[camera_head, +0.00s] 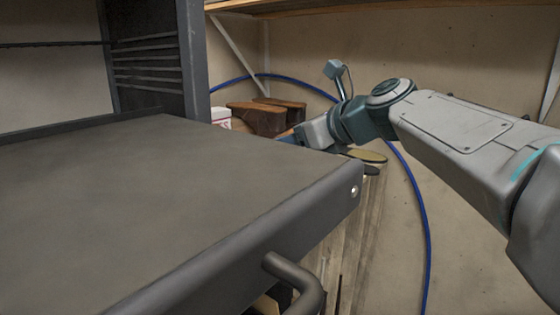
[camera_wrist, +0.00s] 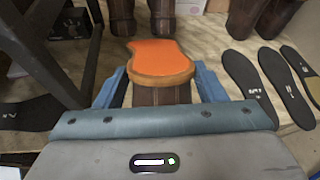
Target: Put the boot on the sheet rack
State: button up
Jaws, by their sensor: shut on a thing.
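My gripper (camera_wrist: 160,88) has its blue fingers on both sides of a brown boot (camera_wrist: 160,96) with an orange sole (camera_wrist: 160,58). The sole faces up toward the wrist camera. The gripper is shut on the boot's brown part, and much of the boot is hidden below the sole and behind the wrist. In the head view my gripper (camera_head: 287,137) is beyond the rack's far right corner, and the held boot is mostly hidden there. The dark grey sheet rack (camera_head: 150,210) fills the left, with a wide, bare top sheet and an upright post behind.
Other brown boots (camera_wrist: 122,18) stand at the back of the wooden bench, also seen in the head view (camera_head: 262,118). Several dark soles (camera_wrist: 285,85) lie right of the gripper. A white box (camera_head: 221,117) stands by the rack post. A blue hose (camera_head: 420,200) hangs along the wall.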

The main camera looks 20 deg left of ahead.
jog(key=a, duration=0.1)
jog(key=a+f, duration=0.1)
jog(key=a, duration=0.1)
jog(key=shift+w+a+f, duration=0.1)
jog(key=shift+w+f, duration=0.3)
notch_tip(320, 180, down, 4)
jog(key=shift+f+b, duration=0.1)
jog(key=shift+b, duration=0.25)
jog(key=o, duration=1.6)
jog(key=shift+f, duration=0.1)
jog(key=b+v, duration=0.1)
jog(key=v, duration=1.1)
